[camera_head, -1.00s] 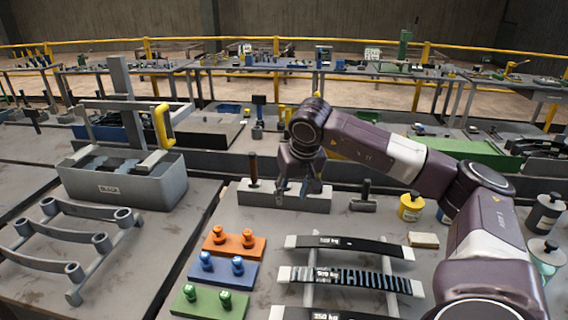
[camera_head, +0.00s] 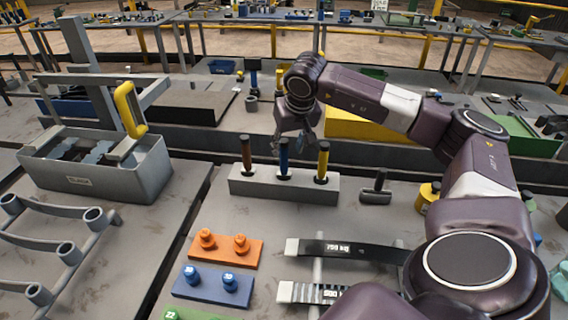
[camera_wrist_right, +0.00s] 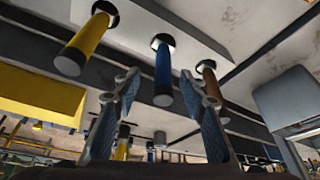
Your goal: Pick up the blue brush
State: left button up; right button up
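The blue brush (camera_head: 284,158) stands upright in a grey holder block (camera_head: 250,185), between a brown-handled brush (camera_head: 246,152) and a yellow-handled brush (camera_head: 323,162). My right gripper (camera_head: 295,142) is open, close to the top of the blue handle. In the right wrist view, which looks upside down, the blue handle (camera_wrist_right: 163,75) shows between the two spread fingers, with a gap on each side. The yellow handle (camera_wrist_right: 85,45) and brown handle (camera_wrist_right: 208,82) lie outside the fingers. The brush ends inside the block are hidden. My left gripper is not in view.
A small black-handled tool (camera_head: 376,188) and a yellow jar (camera_head: 427,197) stand right of the block. Orange (camera_head: 226,250) and blue (camera_head: 213,285) peg plates lie in front. A grey bin (camera_head: 100,170) is at left. A yellow box (camera_head: 365,127) is behind the gripper.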

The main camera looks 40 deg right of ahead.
jog(key=p, duration=0.2)
send_over(284, 173)
jog(key=x, duration=0.2)
jog(key=s+x, duration=0.1)
jog(key=x, duration=0.1)
jog(key=shift+w+f, duration=0.1)
jog(key=shift+f, duration=0.2)
jog(key=shift+w+d+f, duration=0.1)
jog(key=shift+f, duration=0.25)
jog(key=shift+c, duration=0.3)
jog(key=shift+r, duration=0.1)
grip_shut()
